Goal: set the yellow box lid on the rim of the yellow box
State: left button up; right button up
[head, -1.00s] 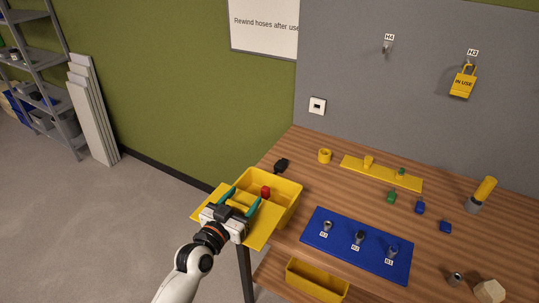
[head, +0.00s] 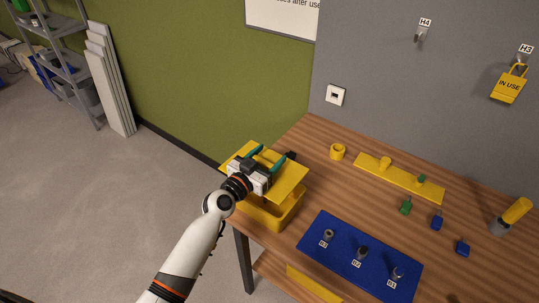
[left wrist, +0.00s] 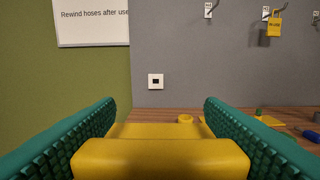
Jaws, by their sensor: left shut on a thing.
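The yellow box lid (head: 291,180) is a flat plate with a raised handle bar, which fills the lower middle of the left wrist view (left wrist: 160,158). My left gripper (head: 267,158) is shut on this handle, with a green finger at each side. The lid is over the yellow box (head: 266,215) and covers most of its opening. A strip of the box's inside shows below the lid's near edge, so the lid looks raised above the rim. The box stands at the table's left corner; its contents are hidden. My right gripper is not in view.
A black object (head: 291,155) lies just behind the lid. A yellow ring (head: 338,151), a yellow bar (head: 400,180) and a blue mat (head: 361,258) with several labelled fittings lie to the right. A yellow tray (head: 312,284) is below the mat.

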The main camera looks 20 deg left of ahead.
pick_arm(q)
jog(key=shift+w+f, duration=0.1)
jog(key=shift+f, duration=0.15)
notch_tip(320, 180, down, 6)
jog(key=b, duration=0.5)
jog(key=shift+w+d+r+b, duration=0.15)
jog(key=shift+r+b, duration=0.1)
jog(key=shift+b, duration=0.15)
dwell(0.6)
jog(key=shift+f+b, duration=0.6)
jog(key=shift+b, duration=0.1)
jog(key=o, duration=1.5)
jog(key=p+v, duration=0.1)
jog(key=v, duration=0.6)
